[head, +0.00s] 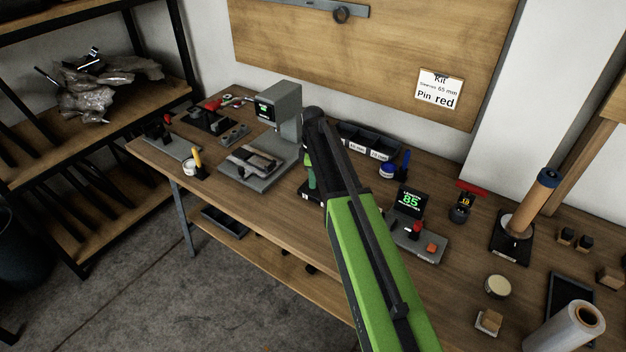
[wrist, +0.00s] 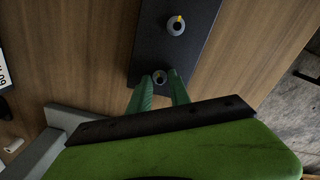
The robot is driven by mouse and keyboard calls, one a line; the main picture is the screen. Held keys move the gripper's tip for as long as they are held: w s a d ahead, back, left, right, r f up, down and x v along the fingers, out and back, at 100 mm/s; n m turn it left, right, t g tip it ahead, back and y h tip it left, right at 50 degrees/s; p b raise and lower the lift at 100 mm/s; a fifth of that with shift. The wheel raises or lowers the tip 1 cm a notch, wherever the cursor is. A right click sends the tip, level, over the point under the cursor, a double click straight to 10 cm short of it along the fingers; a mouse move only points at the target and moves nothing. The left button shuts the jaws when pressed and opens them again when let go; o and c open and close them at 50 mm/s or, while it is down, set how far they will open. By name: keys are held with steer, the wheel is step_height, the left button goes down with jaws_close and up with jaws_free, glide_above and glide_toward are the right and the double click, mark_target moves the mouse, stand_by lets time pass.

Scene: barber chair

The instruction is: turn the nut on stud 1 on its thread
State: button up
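A black plate (wrist: 150,40) lies on the bench in the wrist view. On it stand two round grey pieces. One (wrist: 175,25) is near the top and carries a yellow mark. The other, a small ring-like piece (wrist: 159,77), lies between my green fingertips. I cannot tell which one is stud 1, nor make out the thread. My gripper (wrist: 160,78) is open, one finger on each side of the lower piece, with no clear contact. In the head view my gripper (head: 311,173) points down over the plate (head: 308,194), mostly hidden by my arm.
Left of my gripper in the head view stands a grey press-like machine (head: 281,105) with a grey base. Behind is a dark bin tray (head: 366,140). To the right is a device reading 85 (head: 409,203). Bare wood (head: 272,208) shows at the bench's front.

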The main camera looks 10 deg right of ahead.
jaws_close()
steer(key=shift+m, duration=0.4)
steer(key=shift+m, duration=2.7)
steer(key=shift+o, duration=2.2)
jaws_free()
